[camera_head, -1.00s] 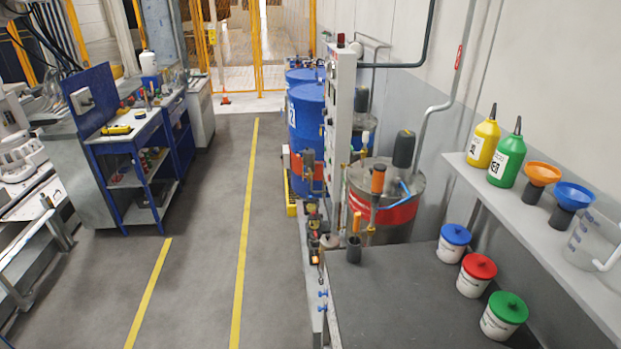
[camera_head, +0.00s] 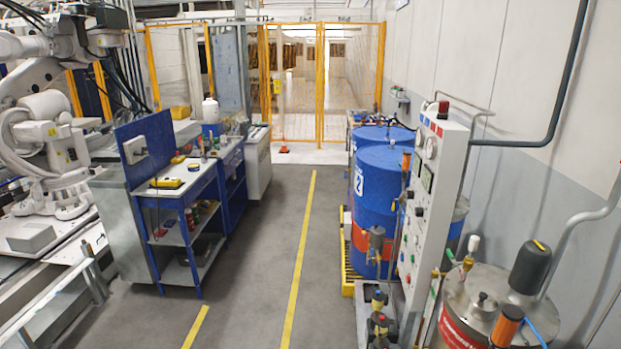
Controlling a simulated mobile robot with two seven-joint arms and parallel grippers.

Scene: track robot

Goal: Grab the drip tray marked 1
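I cannot make out a drip tray marked 1 in the head view. A yellow base (camera_head: 350,275) shows low beside a blue drum (camera_head: 376,200) with a white label that reads 2. I cannot tell whether that base is a tray, and no number shows on it. Neither of my grippers is in view.
A blue workbench (camera_head: 180,190) with tools stands at the left, near a white robot arm (camera_head: 50,130). A gauge panel (camera_head: 430,190) and a steel tank (camera_head: 485,295) stand at the right. A yellow fence (camera_head: 295,85) closes the back. The grey floor (camera_head: 265,260) between is clear.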

